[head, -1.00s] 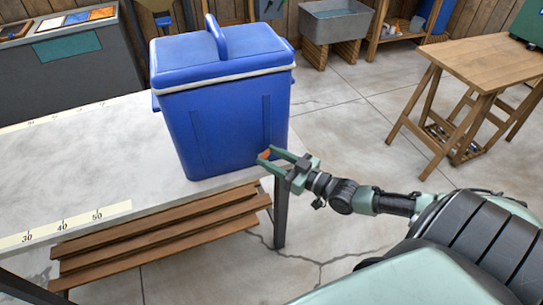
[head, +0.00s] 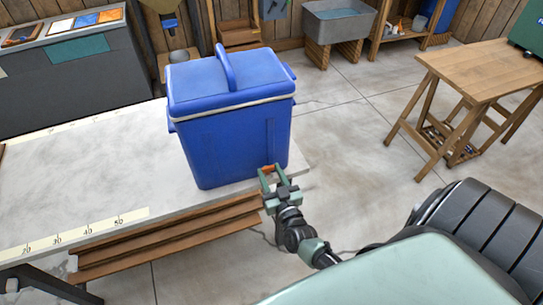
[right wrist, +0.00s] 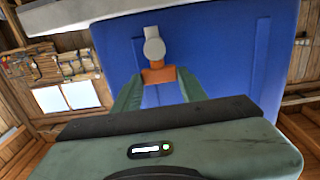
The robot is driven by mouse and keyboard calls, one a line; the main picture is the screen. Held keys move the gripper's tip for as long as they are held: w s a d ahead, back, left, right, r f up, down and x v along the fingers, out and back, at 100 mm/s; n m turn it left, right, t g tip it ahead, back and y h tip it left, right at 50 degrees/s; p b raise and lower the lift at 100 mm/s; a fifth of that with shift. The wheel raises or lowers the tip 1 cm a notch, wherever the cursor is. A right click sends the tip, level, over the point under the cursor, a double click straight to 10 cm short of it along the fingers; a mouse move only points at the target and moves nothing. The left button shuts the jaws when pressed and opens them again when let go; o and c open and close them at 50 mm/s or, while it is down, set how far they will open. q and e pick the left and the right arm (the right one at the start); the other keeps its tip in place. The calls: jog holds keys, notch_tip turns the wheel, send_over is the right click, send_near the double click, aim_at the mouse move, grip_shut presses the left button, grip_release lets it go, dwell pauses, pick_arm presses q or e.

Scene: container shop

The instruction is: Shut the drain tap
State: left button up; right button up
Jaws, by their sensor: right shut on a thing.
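A blue cooler box (head: 235,145) with a closed blue lid and a white rim stands at the end of the grey worktop. The drain tap is low on its wall. In the right wrist view the tap has a pale grey round body (right wrist: 154,48) and an orange lever (right wrist: 158,75). My right gripper (head: 269,171) is shut on the orange lever, with its green fingers on either side of it. The lever's lower part is hidden behind the gripper body. The tap body cannot be made out in the head view. My left gripper is not in view.
The worktop (head: 80,175) has a ruler strip (head: 80,234) along its near edge and wooden planks (head: 165,240) below. A wooden trestle table (head: 480,70) stands to the right, with open floor (head: 345,130) between. A grey sink (head: 338,25) is at the back.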

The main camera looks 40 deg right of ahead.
jog(key=shift+m+h, duration=0.3)
jog(key=shift+h, duration=0.2)
jog(key=o, duration=1.1)
jog(key=shift+a, duration=0.1)
jog(key=shift+s+a+f, duration=0.1)
jog(key=shift+s, duration=0.25)
jog(key=b+v, duration=0.1)
jog(key=v, duration=0.6)
jog(key=shift+r, duration=0.25)
